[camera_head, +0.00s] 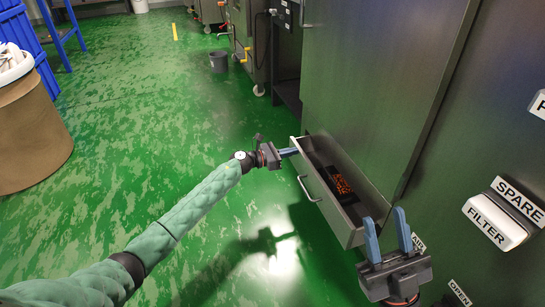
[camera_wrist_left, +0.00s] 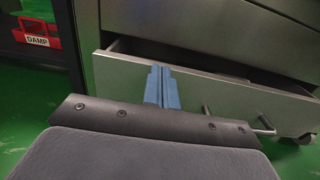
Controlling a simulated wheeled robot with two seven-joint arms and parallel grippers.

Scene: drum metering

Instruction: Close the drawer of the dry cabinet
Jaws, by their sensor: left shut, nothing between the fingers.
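The dry cabinet (camera_head: 375,80) is a tall dark metal cabinet on the right in the head view. Its low drawer (camera_head: 325,200) is pulled out, with a bar handle (camera_head: 309,189) on its front. A dark item with orange markings (camera_head: 339,182) lies inside. My left gripper (camera_head: 290,152) is shut and empty, its fingertips at the far end of the drawer front. In the left wrist view the shut blue fingers (camera_wrist_left: 161,87) lie before the drawer front (camera_wrist_left: 120,85); contact is unclear. My right gripper (camera_head: 388,235) is open and empty near the drawer's near end.
A red holder marked DAMP (camera_wrist_left: 38,36) shows in the left wrist view. The green floor before the drawer is clear.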

